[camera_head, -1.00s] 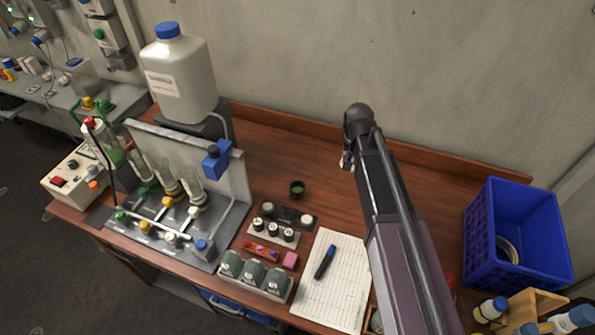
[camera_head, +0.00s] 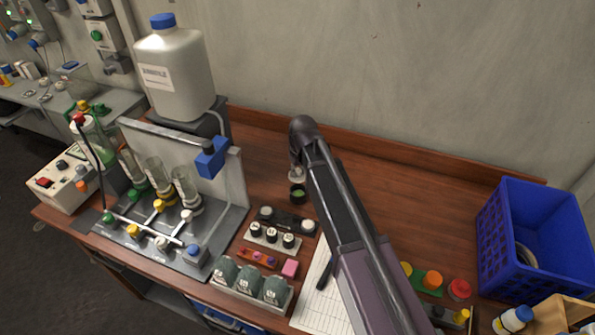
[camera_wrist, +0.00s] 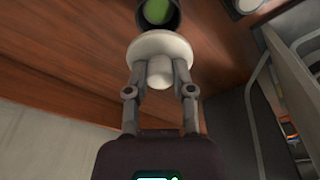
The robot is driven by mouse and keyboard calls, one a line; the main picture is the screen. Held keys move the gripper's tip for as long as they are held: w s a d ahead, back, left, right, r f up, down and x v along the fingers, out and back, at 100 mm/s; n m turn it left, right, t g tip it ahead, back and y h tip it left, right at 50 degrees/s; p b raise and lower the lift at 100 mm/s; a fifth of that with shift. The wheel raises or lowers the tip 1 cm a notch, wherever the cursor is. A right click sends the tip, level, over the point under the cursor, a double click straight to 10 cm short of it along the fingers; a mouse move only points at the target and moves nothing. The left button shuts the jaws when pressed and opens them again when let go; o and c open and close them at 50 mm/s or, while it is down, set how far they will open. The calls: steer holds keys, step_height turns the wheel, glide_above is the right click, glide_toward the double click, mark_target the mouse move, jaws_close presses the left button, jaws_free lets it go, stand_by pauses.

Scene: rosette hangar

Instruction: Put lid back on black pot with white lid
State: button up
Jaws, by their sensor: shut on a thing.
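The black pot (camera_head: 298,195) stands open on the wooden bench with green contents showing. In the wrist view the pot (camera_wrist: 174,22) shows at the top edge, partly cut off. My gripper (camera_wrist: 160,80) is shut on the knob of the white lid (camera_wrist: 160,46). In the head view the lid (camera_head: 297,177) appears just behind the pot's rim, seemingly raised above the bench. The gap between lid and pot is hard to judge. My arm hides part of the gripper (camera_head: 295,165) in the head view.
A rack with black-capped jars (camera_head: 270,236) and a dark holder (camera_head: 286,220) stand close in front of the pot. The valve stand (camera_head: 228,180) is to the left. A blue crate (camera_head: 540,240) is at right. Bare bench lies behind the pot.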

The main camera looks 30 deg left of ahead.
steer(key=shift+f, duration=0.2)
steer(key=shift+f+b, duration=3)
steer(key=shift+b, duration=0.15)
steer(key=shift+f, duration=0.2)
stand_by(0.5)
stand_by(0.4)
steer(key=o, duration=0.9)
steer(key=shift+c, duration=0.2)
steer(key=o, duration=0.4)
steer(key=shift+w+r, duration=0.1)
steer(key=shift+r, duration=0.05)
